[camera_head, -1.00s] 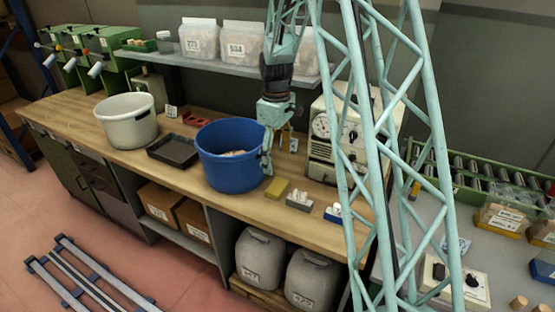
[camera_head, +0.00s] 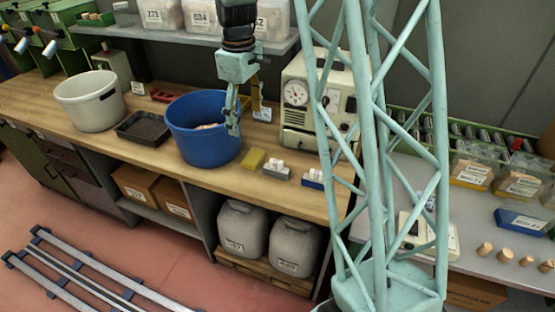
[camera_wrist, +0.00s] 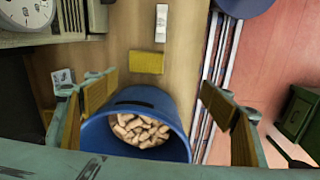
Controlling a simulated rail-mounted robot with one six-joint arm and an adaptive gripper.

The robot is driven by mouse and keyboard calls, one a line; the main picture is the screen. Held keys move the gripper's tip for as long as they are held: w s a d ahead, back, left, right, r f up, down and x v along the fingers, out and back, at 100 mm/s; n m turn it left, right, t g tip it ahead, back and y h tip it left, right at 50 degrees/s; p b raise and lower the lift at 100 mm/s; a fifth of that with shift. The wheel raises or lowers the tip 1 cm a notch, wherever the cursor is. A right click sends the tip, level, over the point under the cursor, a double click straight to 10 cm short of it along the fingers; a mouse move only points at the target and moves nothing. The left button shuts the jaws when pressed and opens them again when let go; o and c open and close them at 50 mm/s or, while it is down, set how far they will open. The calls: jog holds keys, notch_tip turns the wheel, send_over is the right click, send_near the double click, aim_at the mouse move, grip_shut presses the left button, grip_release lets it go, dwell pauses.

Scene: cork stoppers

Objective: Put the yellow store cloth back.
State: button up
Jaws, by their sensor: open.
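The yellow cloth (camera_head: 252,159) lies on the wooden bench, just right of the blue bucket (camera_head: 205,143). It looks like a small flat rectangle, and in the wrist view the cloth (camera_wrist: 146,62) lies beyond the bucket's rim with nothing on it. My gripper (camera_head: 244,116) hangs over the right side of the blue bucket, above bench height and clear of the cloth. In the wrist view my gripper (camera_wrist: 158,88) has its fingers spread wide with nothing between them. The bucket (camera_wrist: 140,103), part-filled with corks, shows below and between the fingers.
A grey holder (camera_head: 277,173) and a blue holder (camera_head: 313,183) with white pieces stand right of the cloth. A cream dial machine (camera_head: 297,119) stands behind them. A dark tray (camera_head: 145,137) and a white bucket (camera_head: 91,111) stand to the left. A shelf (camera_head: 272,46) runs above.

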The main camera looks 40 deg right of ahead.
jog(key=s+a+r+m+t, duration=0.1)
jog(key=s+a+r, duration=0.4)
jog(key=s+r, duration=0.35)
jog(key=s+a+r+m+t, duration=0.1)
jog(key=s+a+r+m, duration=0.1)
jog(key=s+a+r, duration=0.5)
jog(key=s+a+r+m, duration=0.1)
jog(key=s+a+r, duration=0.1)
jog(key=s, duration=1.1)
jog(key=s+a+r+m+t, duration=0.1)
jog(key=s+a+r, duration=0.2)
jog(key=s, duration=1)
jog(key=shift+r+m, duration=0.3)
jog(key=shift+m, duration=0.1)
